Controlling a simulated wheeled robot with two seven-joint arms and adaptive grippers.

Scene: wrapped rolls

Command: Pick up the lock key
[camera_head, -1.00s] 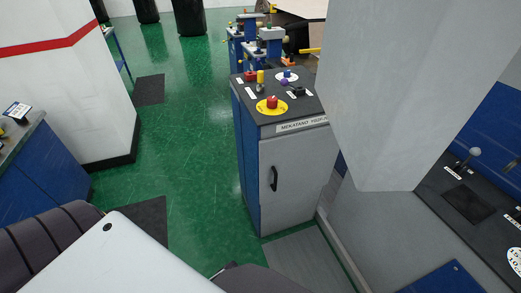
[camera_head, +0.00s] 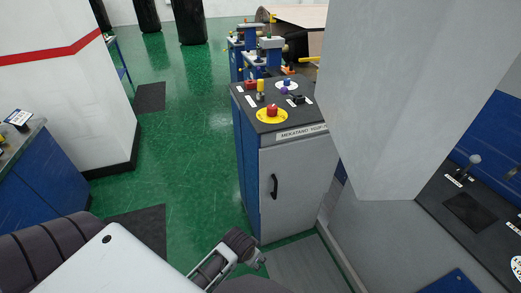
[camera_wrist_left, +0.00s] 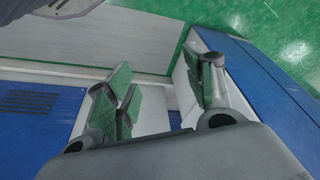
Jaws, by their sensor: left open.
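I cannot tell which small part is the lock key. Several small controls sit on the dark top of a grey and blue cabinet (camera_head: 292,180): a red mushroom button (camera_head: 272,110) on a yellow disc, a yellow upright piece (camera_head: 260,86), a blue knob (camera_head: 287,83) and a black piece (camera_head: 297,99). My left gripper (camera_head: 233,260) is low in front of the cabinet, below its top and apart from the controls. In the left wrist view it is open and empty, with its fingers (camera_wrist_left: 160,95) spread. My right gripper is not in view.
A large grey column (camera_head: 375,100) stands close on the right, beside a dark console (camera_head: 470,210). A blue cabinet (camera_head: 45,170) stands at the left. The cabinet door has a black handle (camera_head: 274,187).

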